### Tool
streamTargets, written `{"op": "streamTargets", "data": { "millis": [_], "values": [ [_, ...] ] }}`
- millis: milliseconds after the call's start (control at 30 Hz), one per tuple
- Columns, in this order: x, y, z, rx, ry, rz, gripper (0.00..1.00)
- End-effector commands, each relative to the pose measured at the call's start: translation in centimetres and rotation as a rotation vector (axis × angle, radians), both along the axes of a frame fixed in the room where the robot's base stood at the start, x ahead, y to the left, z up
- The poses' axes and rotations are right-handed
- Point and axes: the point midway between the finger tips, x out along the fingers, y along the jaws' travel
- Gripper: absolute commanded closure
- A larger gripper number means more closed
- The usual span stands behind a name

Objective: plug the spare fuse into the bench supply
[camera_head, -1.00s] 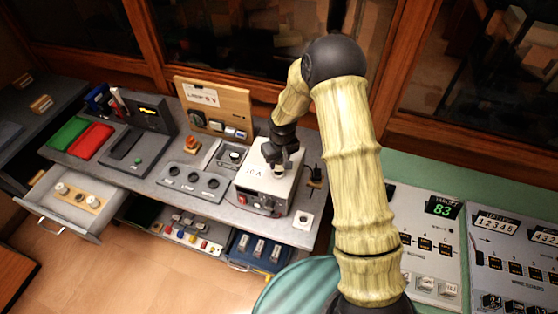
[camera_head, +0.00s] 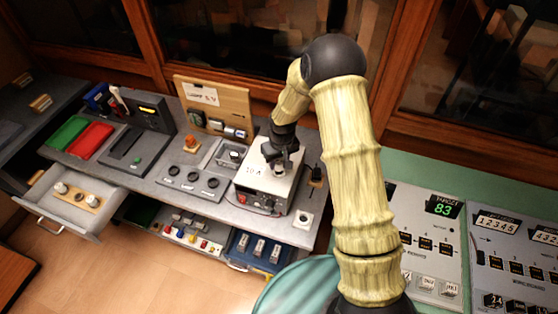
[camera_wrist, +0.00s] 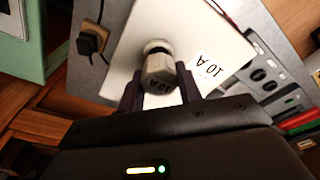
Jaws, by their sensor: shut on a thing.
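The bench supply (camera_head: 252,176) is a light box marked 10 A, with knobs on its front, standing at the right of the grey bench. Its pale top also shows in the wrist view (camera_wrist: 127,62). My gripper (camera_head: 283,167) is over that top, pointing down. A dark round opening shows at the fuse's far end, against the top; whether the fuse is seated there I cannot tell.
An open drawer (camera_head: 112,212) at the left holds a wooden strip with round pieces. A black plug (camera_wrist: 91,42) with a cord is beside the supply. A wooden board (camera_head: 216,106) stands behind, and a green console (camera_head: 424,185) is at the right.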

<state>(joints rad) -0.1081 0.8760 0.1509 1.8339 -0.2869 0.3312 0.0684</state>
Motion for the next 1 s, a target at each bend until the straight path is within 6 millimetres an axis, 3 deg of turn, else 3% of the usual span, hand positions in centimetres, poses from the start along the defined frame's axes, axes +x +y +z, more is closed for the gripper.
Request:
{"op": "streamTargets", "data": {
  "millis": [1000],
  "values": [
    [-0.01,0.01,-0.91,0.000,0.000,0.000,0.87]
  ]
}}
